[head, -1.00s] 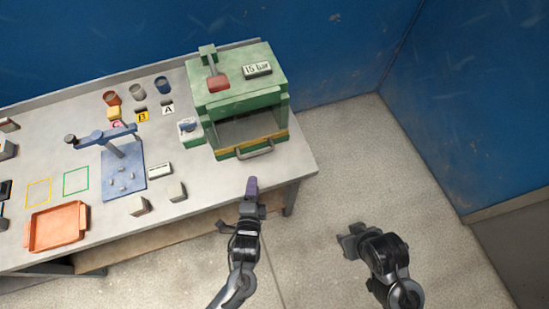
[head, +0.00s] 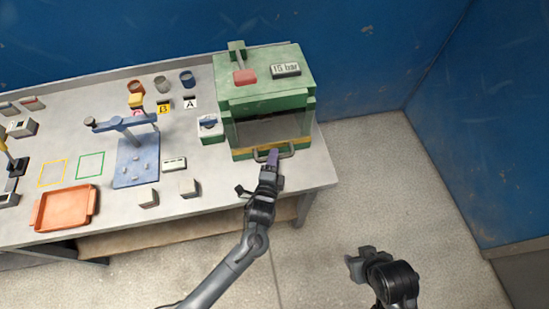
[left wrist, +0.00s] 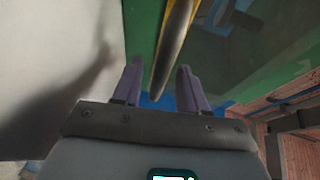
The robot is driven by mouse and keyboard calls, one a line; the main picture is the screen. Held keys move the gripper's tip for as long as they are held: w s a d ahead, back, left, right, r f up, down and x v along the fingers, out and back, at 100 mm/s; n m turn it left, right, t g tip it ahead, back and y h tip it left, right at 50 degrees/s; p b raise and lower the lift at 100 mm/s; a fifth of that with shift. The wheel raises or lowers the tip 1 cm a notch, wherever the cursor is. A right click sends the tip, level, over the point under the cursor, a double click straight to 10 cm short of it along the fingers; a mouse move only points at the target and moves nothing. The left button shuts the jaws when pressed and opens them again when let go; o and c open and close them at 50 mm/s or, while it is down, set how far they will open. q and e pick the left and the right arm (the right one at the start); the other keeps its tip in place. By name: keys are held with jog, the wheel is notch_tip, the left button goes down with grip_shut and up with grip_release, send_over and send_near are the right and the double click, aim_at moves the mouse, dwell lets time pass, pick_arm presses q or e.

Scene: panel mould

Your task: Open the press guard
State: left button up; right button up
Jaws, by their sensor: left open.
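The green press (head: 264,92) stands at the right end of the bench. Its guard is down across the front, with a yellow strip (head: 243,151) and a grey bar handle (head: 288,149) along the lower edge. My left gripper (head: 273,157) is at this handle, its purple fingers overlapping it. In the left wrist view the two purple fingers (left wrist: 160,88) are apart, and a bar with yellow and dark sides runs between them, looking like the handle or guard edge. I see no grip on it. My right gripper (head: 357,262) hangs over the floor, away from the press; its jaws are unclear.
A blue fixture (head: 137,160) with a lever arm, an orange tray (head: 64,208) and small blocks are on the bench left of the press. The floor in front is clear.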

pick_arm(q)
jog(key=shift+w+d+f, duration=0.1)
jog(key=shift+w, duration=0.5)
jog(key=shift+c, duration=0.2)
grip_shut()
